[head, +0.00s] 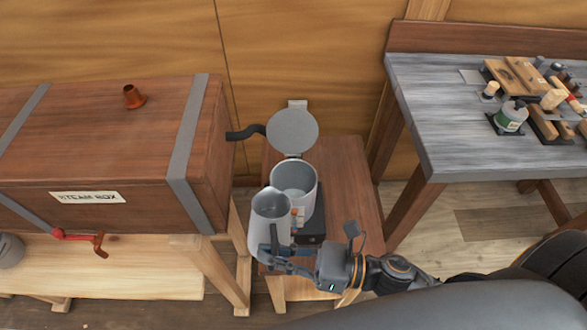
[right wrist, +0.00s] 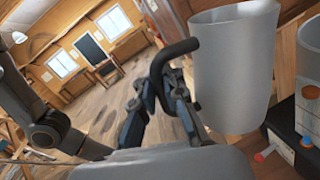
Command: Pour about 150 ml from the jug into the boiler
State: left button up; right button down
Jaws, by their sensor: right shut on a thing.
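The jug (head: 271,232) is a tall grey vessel, close to upright, in front of and slightly left of the boiler. My right gripper (head: 272,258) is shut on its dark handle; the right wrist view shows the handle (right wrist: 166,62) between the fingers (right wrist: 168,98) and the jug body (right wrist: 234,70) beside them. The boiler (head: 306,205) is a grey-white cylinder with an open top. Its round lid (head: 293,132) stands raised behind it. The jug hides part of the boiler's front left. The liquid level in the jug cannot be told. My left gripper is not in view.
The boiler stands on a small wooden table (head: 348,185). A dark hose (head: 245,132) runs to the wooden steam box (head: 95,135) on the left. A grey-topped workbench (head: 440,115) with tools stands at the right. Open floor lies between the tables.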

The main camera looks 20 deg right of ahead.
aim_at(276, 232)
jog(key=r+p, duration=0.1)
jog(key=w+r+m+p, duration=0.1)
jog(key=r, duration=0.1)
jog(key=d+r+m+p, duration=0.1)
jog(key=r, duration=0.1)
jog(key=shift+w+d+y+p, duration=0.1)
jog(key=shift+w+y+p, duration=0.15)
jog(key=shift+y+p, duration=0.05)
jog(key=shift+w+d+r+m+t, duration=0.15)
jog(key=shift+w+d+m+t, duration=0.05)
jog(key=shift+m+t, duration=0.25)
jog(key=shift+w+d+f+m, duration=0.15)
jog(key=shift+w+f+m, duration=0.1)
jog(key=shift+m, duration=0.1)
jog(key=shift+w+d+r+m, duration=0.15)
jog(key=shift+w+d+m, duration=0.15)
jog(key=shift+m, duration=0.1)
jog(key=shift+w+d+r+m+t+p, duration=0.15)
jog(key=shift+w+r+m+p, duration=0.1)
jog(key=shift+r+m+p, duration=0.2)
jog(key=shift+w+d+r+m+t+p, duration=0.1)
jog(key=shift+w+r+m+p, duration=0.1)
jog(key=shift+r+m+p, duration=0.25)
jog(key=shift+w+d+m+y, duration=0.25)
jog(key=shift+m+y, duration=0.15)
jog(key=shift+m, duration=0.2)
jog(key=shift+d+m, duration=0.1)
jog(key=shift+m, duration=0.3)
